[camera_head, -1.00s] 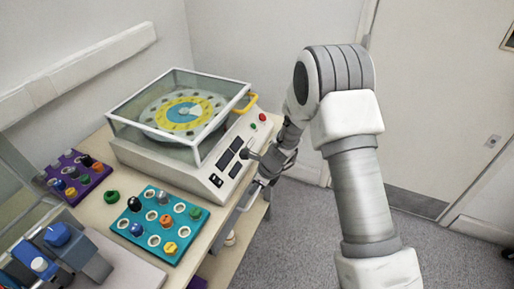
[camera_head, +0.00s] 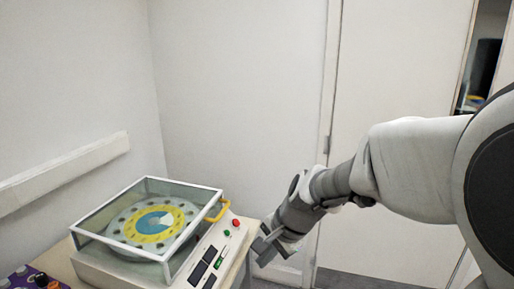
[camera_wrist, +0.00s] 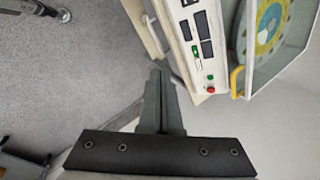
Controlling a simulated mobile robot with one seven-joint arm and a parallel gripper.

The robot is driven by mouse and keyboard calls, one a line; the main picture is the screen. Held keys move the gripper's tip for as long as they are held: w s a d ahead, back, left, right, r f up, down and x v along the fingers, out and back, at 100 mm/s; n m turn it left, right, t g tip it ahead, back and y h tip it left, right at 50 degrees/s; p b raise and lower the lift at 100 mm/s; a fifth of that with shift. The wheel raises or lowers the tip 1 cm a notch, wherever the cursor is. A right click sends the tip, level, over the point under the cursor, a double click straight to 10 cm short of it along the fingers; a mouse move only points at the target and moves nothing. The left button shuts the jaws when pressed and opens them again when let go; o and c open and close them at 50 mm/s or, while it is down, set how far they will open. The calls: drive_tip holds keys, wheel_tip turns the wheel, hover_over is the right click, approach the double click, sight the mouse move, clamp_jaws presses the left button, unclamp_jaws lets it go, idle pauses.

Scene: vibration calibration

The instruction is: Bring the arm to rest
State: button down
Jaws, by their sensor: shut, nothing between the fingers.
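My gripper (camera_head: 264,249) hangs in the air beside the right front of the shaker machine, with its fingers together and nothing between them. In the wrist view the closed fingers (camera_wrist: 158,78) point toward the machine's control panel edge. My arm reaches in from the right, bent downward toward the gripper. The machine (camera_head: 205,238) has a glass lid, shut, over a round plate with a yellow and blue disc (camera_head: 154,223). Its panel carries a red button (camera_head: 236,222), a green button (camera_head: 228,233), dark displays and a small green-lit element (camera_head: 217,265).
A yellow handle (camera_head: 218,209) sticks out at the lid's right side. A purple board with knobs (camera_head: 30,279) shows at the lower left. A white door (camera_head: 395,75) stands behind my arm. Grey floor (camera_wrist: 70,90) is open beside the machine in the wrist view.

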drive_tip(key=s+d+r+n+h, duration=0.1)
drive_tip(key=s+d+r+n, duration=0.2)
drive_tip(key=s, duration=0.3)
drive_tip(key=s+d+r+n+t+h, duration=0.1)
drive_tip(key=s+d+r+n, duration=0.2)
drive_tip(key=s+d, duration=0.2)
drive_tip(key=s+d+r+n+t+h, duration=0.1)
drive_tip(key=s+d+r+n, duration=0.1)
drive_tip(key=s, duration=0.4)
drive_tip(key=shift+s+d+r+n+h, duration=0.4)
drive_tip(key=shift+d+n, duration=0.5)
drive_tip(key=shift+d, duration=0.25)
drive_tip(key=shift+a, duration=0.15)
